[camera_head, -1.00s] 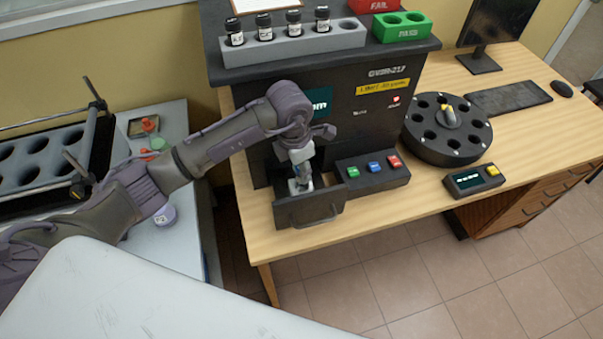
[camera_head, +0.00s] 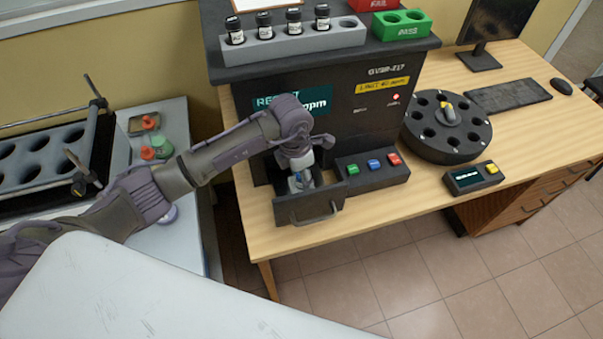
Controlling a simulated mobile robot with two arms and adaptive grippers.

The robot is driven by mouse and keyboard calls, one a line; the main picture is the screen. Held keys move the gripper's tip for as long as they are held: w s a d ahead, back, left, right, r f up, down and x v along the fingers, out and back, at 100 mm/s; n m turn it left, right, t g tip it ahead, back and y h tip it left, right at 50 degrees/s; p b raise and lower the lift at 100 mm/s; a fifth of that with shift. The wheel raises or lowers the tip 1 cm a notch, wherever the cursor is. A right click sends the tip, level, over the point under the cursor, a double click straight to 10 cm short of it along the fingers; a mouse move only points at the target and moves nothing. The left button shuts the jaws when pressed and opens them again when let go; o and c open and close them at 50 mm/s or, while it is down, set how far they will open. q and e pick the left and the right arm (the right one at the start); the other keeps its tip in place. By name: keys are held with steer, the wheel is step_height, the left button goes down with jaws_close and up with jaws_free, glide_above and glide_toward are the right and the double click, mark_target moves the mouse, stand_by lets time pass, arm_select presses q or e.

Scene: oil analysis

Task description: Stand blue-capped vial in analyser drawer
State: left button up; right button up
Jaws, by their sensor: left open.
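The analyser (camera_head: 340,112) is a dark box on the wooden desk. Its drawer (camera_head: 309,209) is open at the front left. My left gripper (camera_head: 300,181) points down into the drawer from above, and its jaws are open. A small bit of blue shows between the fingers, probably the blue-capped vial (camera_head: 298,178). The gripper and the drawer front hide most of it, so I cannot tell whether it stands upright. My right gripper is not in view.
A grey rack (camera_head: 292,43) with several black-capped vials stands on top of the analyser, beside the green tray (camera_head: 402,26) and red tray (camera_head: 372,4). A button panel (camera_head: 371,171) stands right of the drawer. A round carousel (camera_head: 447,128) sits farther right.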

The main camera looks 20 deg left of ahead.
arm_select(q)
steer(key=shift+r, duration=0.55)
step_height(320, 180, up, 11)
steer(key=s+a+b, duration=0.1)
